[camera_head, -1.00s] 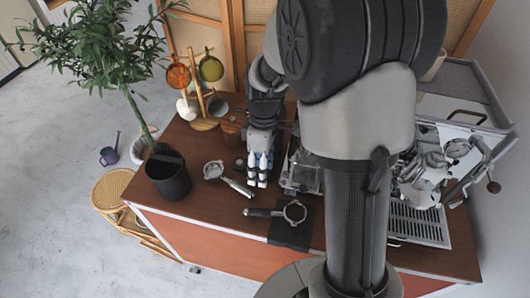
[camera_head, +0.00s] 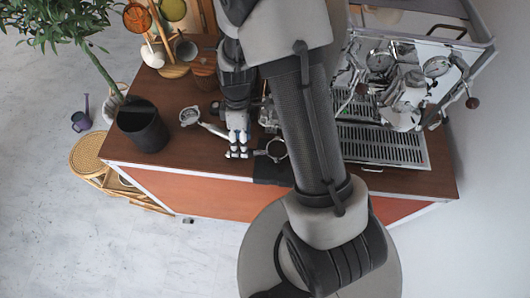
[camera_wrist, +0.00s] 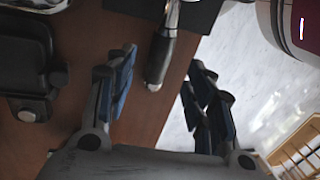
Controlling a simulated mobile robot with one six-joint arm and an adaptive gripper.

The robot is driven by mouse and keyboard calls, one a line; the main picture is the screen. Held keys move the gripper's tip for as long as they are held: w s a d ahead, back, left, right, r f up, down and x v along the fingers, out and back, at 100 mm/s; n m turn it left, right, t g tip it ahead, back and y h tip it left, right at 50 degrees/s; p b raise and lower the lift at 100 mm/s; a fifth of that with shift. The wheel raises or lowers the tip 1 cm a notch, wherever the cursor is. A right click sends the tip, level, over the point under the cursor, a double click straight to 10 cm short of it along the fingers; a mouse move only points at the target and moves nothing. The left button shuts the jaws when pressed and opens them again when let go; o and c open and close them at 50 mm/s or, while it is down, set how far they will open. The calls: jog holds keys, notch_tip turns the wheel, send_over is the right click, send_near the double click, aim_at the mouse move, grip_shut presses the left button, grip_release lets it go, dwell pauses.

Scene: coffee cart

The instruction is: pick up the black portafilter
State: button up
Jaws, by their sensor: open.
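The black portafilter (camera_head: 276,150) lies at the front of the counter, its metal ring over a black mat (camera_head: 268,171). My gripper hides its handle in the head view. In the wrist view the dark handle (camera_wrist: 160,58) comes down from the top, its end between and beyond my spread fingers. My gripper (camera_head: 238,154) is open and empty, just left of the ring; it also shows in the wrist view (camera_wrist: 163,82). I cannot tell the exact height of the fingers over the handle.
Another portafilter (camera_head: 190,116) lies left of my gripper. A black bin (camera_head: 143,128) stands at the counter's left end. The espresso machine (camera_head: 385,130) fills the right. A mug stand (camera_head: 172,68) is at the back left. The counter's front edge is close to my fingers.

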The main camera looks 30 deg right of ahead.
aim_at(256, 153)
jog(key=f, duration=0.3)
jog(key=f+b, duration=0.1)
jog(key=shift+s+a+f, duration=0.1)
jog(key=shift+s+f, duration=0.15)
jog(key=shift+s, duration=0.1)
grip_shut()
dwell(0.4)
